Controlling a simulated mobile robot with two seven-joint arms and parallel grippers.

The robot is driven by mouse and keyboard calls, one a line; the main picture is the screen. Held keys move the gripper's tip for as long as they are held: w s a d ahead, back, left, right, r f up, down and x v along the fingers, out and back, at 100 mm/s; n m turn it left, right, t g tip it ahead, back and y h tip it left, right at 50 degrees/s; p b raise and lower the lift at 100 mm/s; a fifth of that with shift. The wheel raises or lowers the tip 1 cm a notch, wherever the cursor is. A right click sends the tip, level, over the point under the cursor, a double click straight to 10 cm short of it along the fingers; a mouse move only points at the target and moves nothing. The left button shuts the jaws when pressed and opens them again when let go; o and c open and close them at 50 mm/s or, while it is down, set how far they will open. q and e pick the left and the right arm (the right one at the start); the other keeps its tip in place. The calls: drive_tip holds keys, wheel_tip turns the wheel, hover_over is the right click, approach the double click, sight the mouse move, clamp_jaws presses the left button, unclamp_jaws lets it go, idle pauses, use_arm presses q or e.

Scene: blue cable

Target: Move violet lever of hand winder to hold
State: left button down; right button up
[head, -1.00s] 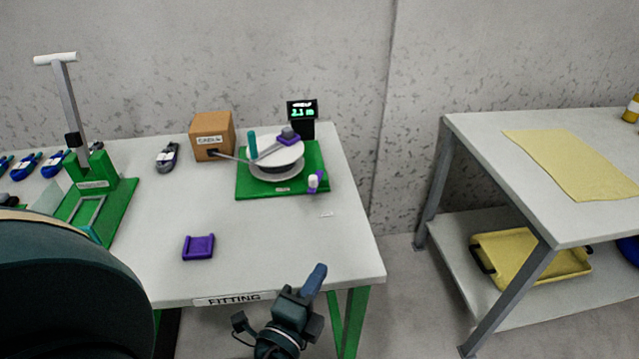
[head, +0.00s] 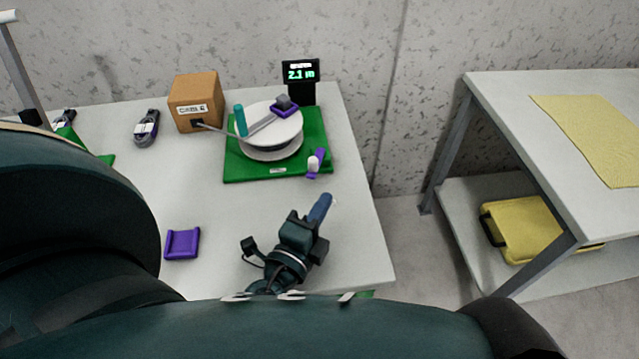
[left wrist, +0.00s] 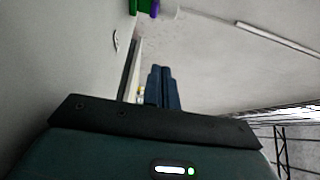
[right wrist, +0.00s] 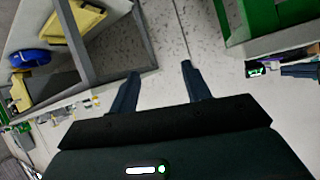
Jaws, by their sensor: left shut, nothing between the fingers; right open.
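The hand winder has a green base (head: 240,172), a white reel (head: 285,133) and a teal crank handle (head: 240,120). Its small violet lever (head: 319,157), with a white knob, sits at the base's right front edge. In the left wrist view, a bit of violet (left wrist: 155,8) beside green shows at the top edge. My left gripper (head: 326,201) is shut and empty, in front of the lever and apart from it; its closed fingers also show in the left wrist view (left wrist: 161,68). My right gripper (right wrist: 160,70) is open and empty, away from the winder.
A brown cable box (head: 197,100) feeds the reel, and a display (head: 301,72) reading 2.1 m stands behind. A violet cradle (head: 182,244) and a cable bundle (head: 146,128) lie on the table. A second table (head: 500,95) stands right, across a gap.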

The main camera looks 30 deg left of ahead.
sight(316, 158)
use_arm(q)
drive_tip(key=w+p, duration=0.1)
drive_tip(key=w, duration=0.2)
drive_tip(key=w+p, duration=0.1)
drive_tip(key=w, duration=0.2)
drive_tip(key=w+p, duration=0.1)
drive_tip(key=w, duration=0.1)
drive_tip(key=shift+w+a+r, duration=0.2)
drive_tip(key=shift+w+r, duration=0.05)
drive_tip(key=shift+w, duration=0.15)
drive_tip(key=a, duration=0.1)
drive_tip(key=s+a, duration=0.1)
drive_tip(key=a, duration=0.1)
drive_tip(key=shift+s+f, duration=0.2)
drive_tip(key=shift+s+a, duration=0.1)
drive_tip(key=shift+a, duration=0.3)
use_arm(e)
drive_tip(key=shift+s+d+r+n, duration=0.1)
drive_tip(key=shift+r+n, duration=0.15)
drive_tip(key=shift+r, duration=0.2)
drive_tip(key=shift+s+d+r+n, duration=0.1)
drive_tip(key=shift+r+n, duration=0.15)
drive_tip(key=shift+r, duration=0.15)
